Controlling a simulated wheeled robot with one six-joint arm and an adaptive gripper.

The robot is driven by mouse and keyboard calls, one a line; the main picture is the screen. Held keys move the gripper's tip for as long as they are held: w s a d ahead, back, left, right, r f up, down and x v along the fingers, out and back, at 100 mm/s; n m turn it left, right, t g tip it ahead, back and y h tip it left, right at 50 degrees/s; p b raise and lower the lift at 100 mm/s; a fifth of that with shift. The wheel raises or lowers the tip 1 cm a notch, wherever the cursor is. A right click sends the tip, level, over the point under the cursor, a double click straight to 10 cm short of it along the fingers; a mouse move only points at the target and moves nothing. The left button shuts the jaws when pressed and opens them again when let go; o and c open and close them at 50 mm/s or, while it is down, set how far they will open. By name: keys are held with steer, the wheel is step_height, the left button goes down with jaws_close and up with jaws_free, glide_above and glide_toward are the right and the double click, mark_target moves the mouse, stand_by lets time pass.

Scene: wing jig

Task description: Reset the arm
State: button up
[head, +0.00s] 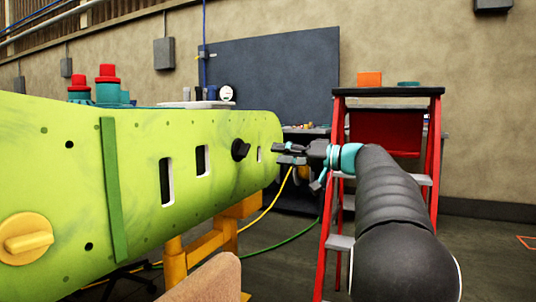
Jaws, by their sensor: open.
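My gripper (290,153) is at the end of my dark arm, which reaches in from the lower right in the head view. It is open and I see nothing between its fingers. Its fingertips point left, close to the rounded right end of the green wing panel (225,165). I cannot tell whether they touch the panel. A black knob (240,150) sits on the panel a little left of the fingertips. The panel also has dark-edged slots, small holes and a darker green vertical strip (113,190).
A red stepladder (335,225) stands just behind my arm, with an orange block (369,79) on top. A yellow stand (205,243) is under the panel. A large yellow knob (25,238) is at left. Yellow and green hoses cross the floor. A brown rounded thing is at the bottom.

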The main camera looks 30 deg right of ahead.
steer(key=shift+s+d, duration=0.4)
steer(key=shift+s, duration=0.05)
